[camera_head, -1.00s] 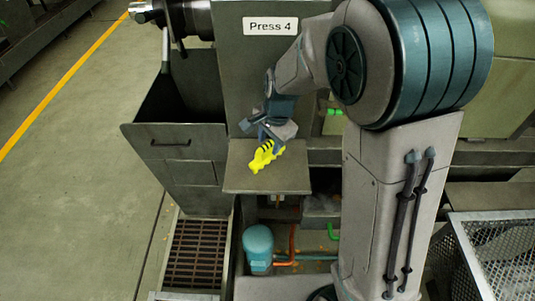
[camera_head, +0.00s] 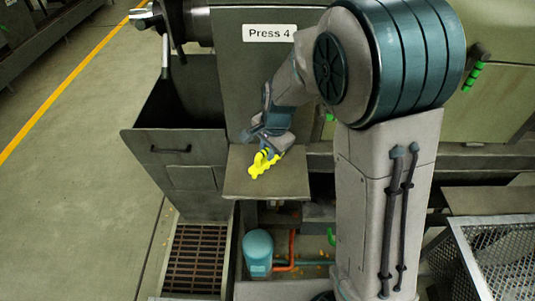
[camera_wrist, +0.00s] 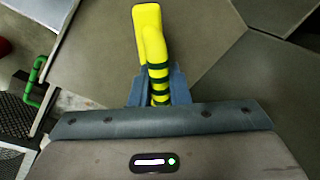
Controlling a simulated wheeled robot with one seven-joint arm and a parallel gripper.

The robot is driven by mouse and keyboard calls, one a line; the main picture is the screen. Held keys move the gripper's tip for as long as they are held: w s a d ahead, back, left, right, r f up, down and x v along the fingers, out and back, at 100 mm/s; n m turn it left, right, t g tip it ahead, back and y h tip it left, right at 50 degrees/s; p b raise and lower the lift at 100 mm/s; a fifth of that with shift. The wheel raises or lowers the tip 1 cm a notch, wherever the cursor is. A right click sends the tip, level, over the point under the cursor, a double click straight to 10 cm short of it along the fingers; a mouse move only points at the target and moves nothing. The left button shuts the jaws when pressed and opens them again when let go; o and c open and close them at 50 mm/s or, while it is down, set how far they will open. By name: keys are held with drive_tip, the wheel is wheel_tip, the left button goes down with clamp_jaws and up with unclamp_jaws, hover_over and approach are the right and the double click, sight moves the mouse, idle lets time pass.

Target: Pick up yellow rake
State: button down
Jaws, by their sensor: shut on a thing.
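The yellow rake (camera_head: 258,168) is at the small grey shelf (camera_head: 240,187) under the Press 4 sign. In the wrist view the yellow rake (camera_wrist: 150,38) has a handle with dark green bands. My gripper (camera_head: 268,152) is at the rake's banded handle. In the wrist view my gripper (camera_wrist: 158,88) has its fingers on both sides of the handle, shut on it. I cannot tell whether the rake touches the shelf or is a little above it.
The Press 4 machine (camera_head: 235,80) stands behind the shelf. An open grey bin (camera_head: 180,160) is to the left, with a brown grate (camera_head: 195,255) below. A blue-green motor (camera_head: 258,250) is under the shelf. A mesh crate (camera_head: 500,250) is at the lower right.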

drive_tip(key=r, duration=0.2)
drive_tip(key=d+r+b, duration=0.1)
drive_tip(key=r, duration=0.1)
drive_tip(key=shift+s+r, duration=0.1)
drive_tip(key=shift+r, duration=0.1)
drive_tip(key=s+d+r+b, duration=0.2)
drive_tip(key=d+r, duration=0.4)
drive_tip(key=d, duration=0.4)
drive_tip(key=shift+s+r, duration=0.2)
drive_tip(key=shift+s, duration=0.5)
drive_tip(key=shift+s, duration=0.15)
